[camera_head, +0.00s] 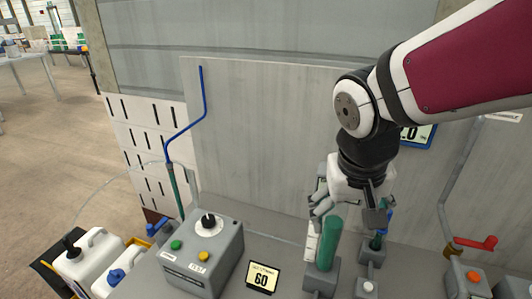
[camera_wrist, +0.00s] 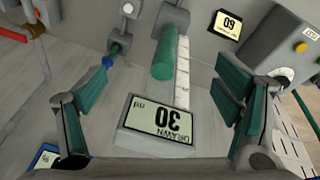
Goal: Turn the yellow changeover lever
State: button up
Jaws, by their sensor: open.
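I cannot make out a yellow changeover lever in either view. A red lever (camera_head: 478,243) on a brass fitting stands at the right of the head view, and it also shows at the upper left of the wrist view (camera_wrist: 38,28). My gripper (camera_head: 346,212) is open and empty above the bench, in front of the grey panel. In the wrist view its fingers (camera_wrist: 164,75) are spread on either side of an upright green cylinder (camera_wrist: 164,57). I cannot tell that they touch it. A small blue part (camera_wrist: 108,61) shows beside one fingertip.
A grey control box (camera_head: 200,262) with a black knob, yellow button and green button stands left of the gripper. A display reading 60 (camera_head: 262,278) is beside it. A display reading 30 (camera_wrist: 160,122) shows in the wrist view. White jugs (camera_head: 92,258) stand at lower left.

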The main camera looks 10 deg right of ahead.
jog(key=shift+s+f+m+g+h+p, duration=0.3)
jog(key=shift+s+f+g, duration=0.45)
jog(key=shift+f, duration=3.8)
jog(key=shift+s+f+m+g+h+p, duration=0.3)
jog(key=shift+s+f+g, duration=0.4)
jog(key=shift+f, duration=3.9)
jog(key=shift+s+f+m+g+h+p, duration=0.25)
jog(key=shift+s+f+g, duration=0.5)
jog(key=shift+f, duration=3.8)
jog(key=shift+p+x, duration=0.35)
jog(key=shift+x, duration=0.8)
jog(key=shift+w, duration=0.2)
